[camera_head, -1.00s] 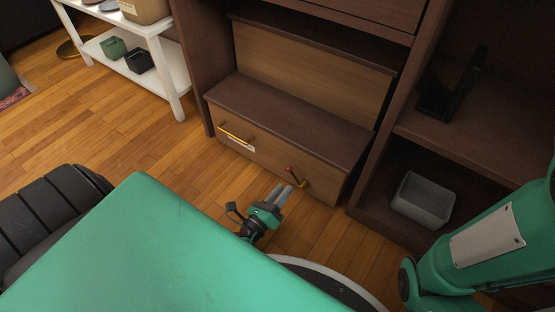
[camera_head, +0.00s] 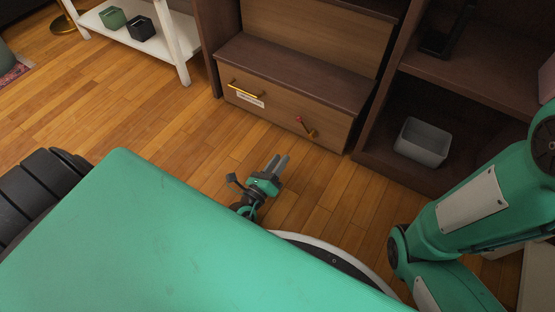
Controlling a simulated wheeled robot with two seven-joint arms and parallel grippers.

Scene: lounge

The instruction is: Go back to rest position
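My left gripper (camera_head: 277,163) is in the middle of the view, above the wooden floor in front of the drawer unit. Its two grey fingers point up and away, with a narrow gap between them and nothing held. It is apart from the drawer (camera_head: 278,105). My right arm (camera_head: 478,205) comes in at the right edge; its gripper is out of the frame.
A grey bin (camera_head: 423,142) sits on the lower right shelf. A white shelf (camera_head: 165,42) stands at the upper left. The floor (camera_head: 120,105) between is clear.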

